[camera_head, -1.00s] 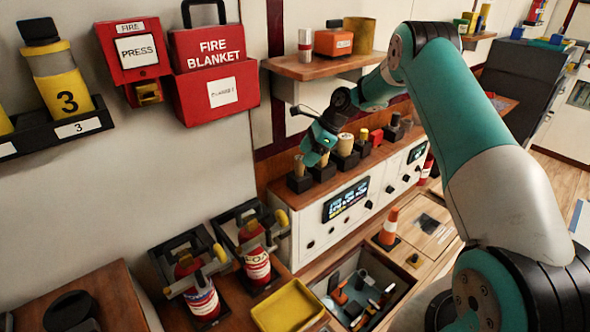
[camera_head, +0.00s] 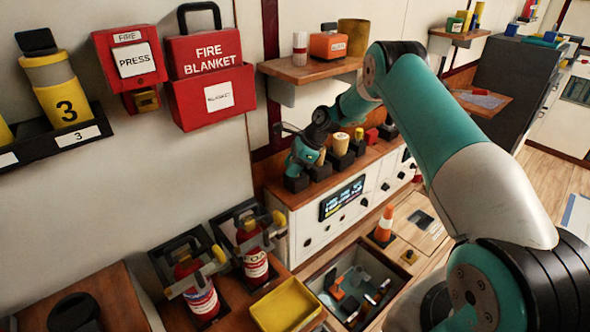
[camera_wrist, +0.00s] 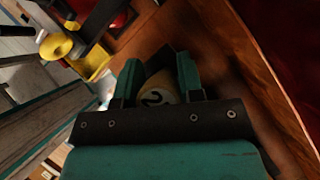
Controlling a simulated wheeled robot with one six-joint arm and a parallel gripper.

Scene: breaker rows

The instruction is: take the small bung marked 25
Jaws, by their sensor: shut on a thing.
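A "2" shows on the label; I cannot read any further digit. My gripper (camera_wrist: 160,78) is shut on this bung. In the head view my gripper (camera_head: 304,164) is low over the left end of a row of black holders on the wooden shelf top, and it hides the bung there. More tan bungs, a larger one (camera_head: 340,144) and a small one (camera_head: 359,134), stand in holders to its right.
A wooden wall shelf (camera_head: 310,70) with an orange box (camera_head: 328,45) hangs above the row. A red block (camera_head: 371,136) stands farther along. Below are a panel with a display (camera_head: 343,198), a yellow tray (camera_head: 286,305) and an orange cone (camera_head: 385,224).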

